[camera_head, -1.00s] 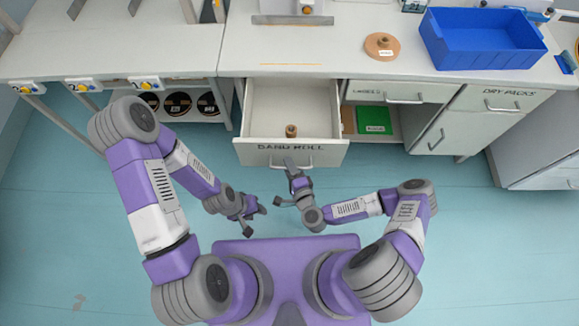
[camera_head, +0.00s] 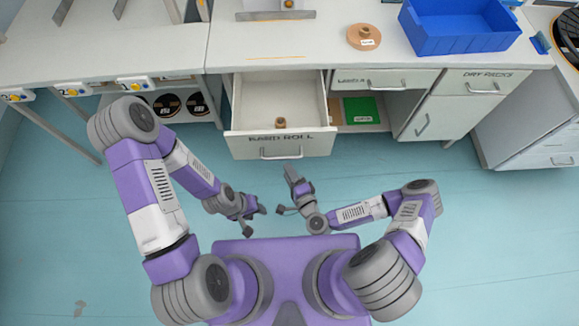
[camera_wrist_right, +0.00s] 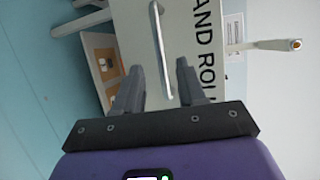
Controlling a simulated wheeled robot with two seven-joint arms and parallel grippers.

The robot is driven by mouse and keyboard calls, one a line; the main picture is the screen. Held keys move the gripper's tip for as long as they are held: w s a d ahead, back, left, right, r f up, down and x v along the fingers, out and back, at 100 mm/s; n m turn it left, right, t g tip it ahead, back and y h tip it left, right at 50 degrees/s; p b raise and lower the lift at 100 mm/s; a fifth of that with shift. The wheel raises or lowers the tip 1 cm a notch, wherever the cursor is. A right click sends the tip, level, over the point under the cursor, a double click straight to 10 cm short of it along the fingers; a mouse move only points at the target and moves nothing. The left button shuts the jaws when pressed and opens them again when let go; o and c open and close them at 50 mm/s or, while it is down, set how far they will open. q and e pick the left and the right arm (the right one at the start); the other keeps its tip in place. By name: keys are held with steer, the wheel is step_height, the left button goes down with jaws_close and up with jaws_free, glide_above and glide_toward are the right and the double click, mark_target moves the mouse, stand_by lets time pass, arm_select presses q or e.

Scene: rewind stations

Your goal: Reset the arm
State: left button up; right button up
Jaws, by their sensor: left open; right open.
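My right gripper (camera_head: 290,172) is open and empty, just in front of the open drawer (camera_head: 307,146) labelled BAND ROLL. In the right wrist view its two fingers (camera_wrist_right: 157,82) stand apart, with the drawer's bar handle (camera_wrist_right: 160,48) showing ahead between them; in the head view the gripper is apart from the handle. My left gripper (camera_head: 253,220) is open and empty, low over the floor to the left of the right one. A small brown roll or knob-like piece (camera_head: 281,123) sits inside the drawer near its front.
A blue bin (camera_head: 458,45) and a round brown disc with a label (camera_head: 364,38) are on the counter (camera_head: 300,52). A green item (camera_head: 361,110) lies in the shelf right of the drawer. Floor (camera_head: 480,240) around me is clear.

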steer(key=s+f+n+g+y, duration=0.2)
steer(key=s+f+n+g, duration=0.35)
steer(key=n+g, duration=0.25)
steer(key=s+d+r+n+g+h, duration=0.3)
steer(key=s+d+g+h, duration=0.1)
steer(key=s+d+g, duration=0.2)
steer(key=shift+s+d+r+n, duration=0.25)
steer(key=shift+d+r+n, duration=0.15)
steer(key=shift+d, duration=0.2)
